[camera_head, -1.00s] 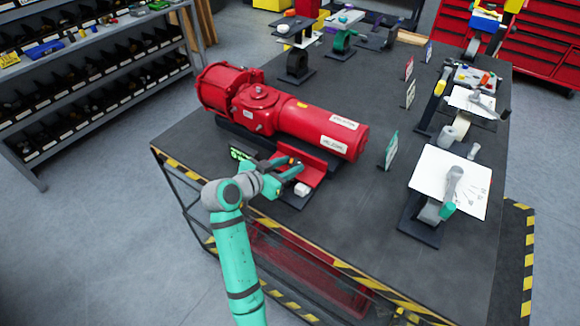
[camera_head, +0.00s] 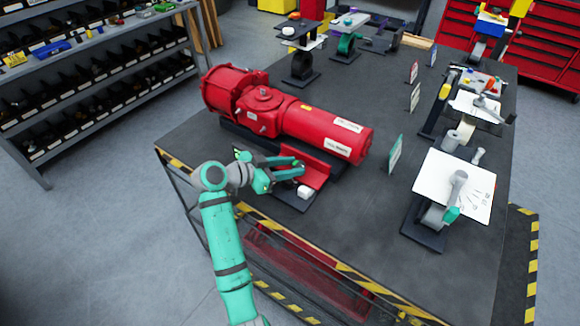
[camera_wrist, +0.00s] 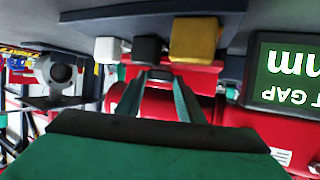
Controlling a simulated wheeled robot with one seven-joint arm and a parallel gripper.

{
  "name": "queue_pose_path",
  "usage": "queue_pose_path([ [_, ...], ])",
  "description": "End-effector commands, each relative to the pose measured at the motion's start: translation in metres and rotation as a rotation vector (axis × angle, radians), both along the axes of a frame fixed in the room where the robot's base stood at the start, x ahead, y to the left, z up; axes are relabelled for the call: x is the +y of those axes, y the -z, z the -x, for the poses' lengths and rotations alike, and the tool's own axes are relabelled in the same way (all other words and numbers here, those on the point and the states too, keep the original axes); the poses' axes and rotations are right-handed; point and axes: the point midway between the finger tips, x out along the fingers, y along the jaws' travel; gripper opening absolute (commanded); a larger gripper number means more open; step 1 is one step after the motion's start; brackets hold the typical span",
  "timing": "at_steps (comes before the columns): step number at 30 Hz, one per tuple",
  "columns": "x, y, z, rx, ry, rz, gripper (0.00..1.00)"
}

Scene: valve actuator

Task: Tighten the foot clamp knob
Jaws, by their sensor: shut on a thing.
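The red valve actuator (camera_head: 320,128) lies along the bench. At its front is a red angled bracket (camera_head: 314,167) on a dark base plate (camera_head: 285,195). My gripper (camera_head: 301,167) reaches in from the left at the bracket, both teal fingers showing. In the wrist view my gripper (camera_wrist: 158,76) has its fingers converging on a small grey part, which I take to be the clamp knob; it is mostly hidden between the tips. Just beyond stand a black block (camera_wrist: 141,50), a yellow block (camera_wrist: 195,40) and a white block (camera_wrist: 106,50).
The white block (camera_head: 304,192) sits near the bench's striped front edge. Sign cards (camera_head: 395,153) and a white dial plate (camera_head: 455,185) stand to the right, with bare bench between.

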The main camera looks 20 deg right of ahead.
Motion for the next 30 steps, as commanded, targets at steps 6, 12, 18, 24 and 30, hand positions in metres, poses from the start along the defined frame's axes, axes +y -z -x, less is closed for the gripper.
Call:
queue_pose_path([
  [6,0.001,0.001,0.000,0.001,-0.001,-0.001,0.53],
  [12,0.001,0.000,0.000,0.001,-0.001,-0.001,0.53],
  [18,0.016,-0.007,0.004,-0.001,-0.002,0.000,0.53],
  [24,0.050,-0.021,0.013,-0.001,-0.004,0.000,0.53],
  [30,0.080,-0.034,0.021,0.000,-0.003,0.000,0.53],
])
